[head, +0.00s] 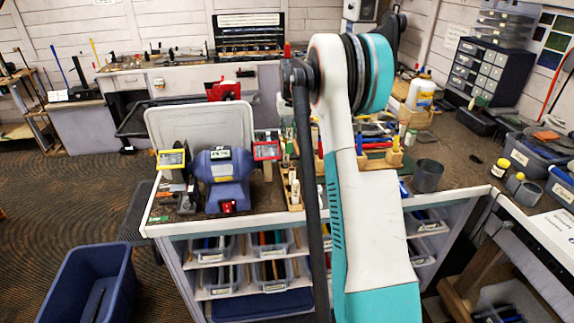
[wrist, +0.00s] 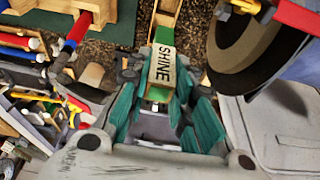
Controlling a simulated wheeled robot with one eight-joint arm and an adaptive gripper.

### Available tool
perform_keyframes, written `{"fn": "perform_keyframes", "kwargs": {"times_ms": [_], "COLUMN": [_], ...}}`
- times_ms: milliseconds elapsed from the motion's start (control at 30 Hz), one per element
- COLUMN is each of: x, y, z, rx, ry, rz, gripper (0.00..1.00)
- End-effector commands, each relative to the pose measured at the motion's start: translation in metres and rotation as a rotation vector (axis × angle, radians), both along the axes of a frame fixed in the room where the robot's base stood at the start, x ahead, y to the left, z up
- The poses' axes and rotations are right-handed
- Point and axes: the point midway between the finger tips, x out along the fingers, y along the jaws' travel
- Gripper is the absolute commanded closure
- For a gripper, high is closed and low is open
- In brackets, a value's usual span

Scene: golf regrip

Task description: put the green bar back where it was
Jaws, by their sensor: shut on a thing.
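The green bar (wrist: 155,92) shows in the wrist view, with a white label that reads SHINE. My gripper (wrist: 158,82) has its teal fingers on both sides of the bar and is shut on it. Just beyond the bar's far end is a pale wooden piece (wrist: 168,12); whether the bar touches it I cannot tell. In the head view my own arm blocks the middle of the bench, and neither the gripper nor the bar can be made out there.
In the head view a blue bench grinder (head: 222,172) stands on the bench, left of my arm. A dark cup (head: 428,176) stands to the right. In the wrist view a round dark wheel (wrist: 235,62) is close on the right and coloured-handled tools (wrist: 75,32) lie left.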

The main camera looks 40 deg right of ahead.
Motion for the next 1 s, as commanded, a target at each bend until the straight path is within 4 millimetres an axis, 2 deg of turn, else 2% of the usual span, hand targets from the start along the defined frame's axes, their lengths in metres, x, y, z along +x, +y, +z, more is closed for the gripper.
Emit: {"fn": "perform_keyframes", "kwargs": {"times_ms": [100,333,433,667,900,1000], "x": [0.0,0.0,0.001,0.001,0.001,0.0], "y": [0.0,0.0,0.0,0.0,0.0,0.0], "z": [-0.032,-0.081,-0.092,-0.106,-0.139,-0.141], "rx": [0.0,0.0,0.0,0.0,0.0,0.0], "ry": [0.0,0.0,0.0,0.0,0.0,0.0], "rz": [0.0,0.0,0.0,0.0,0.0,0.0], "gripper": [1.0,1.0,1.0,1.0,1.0,0.99]}}
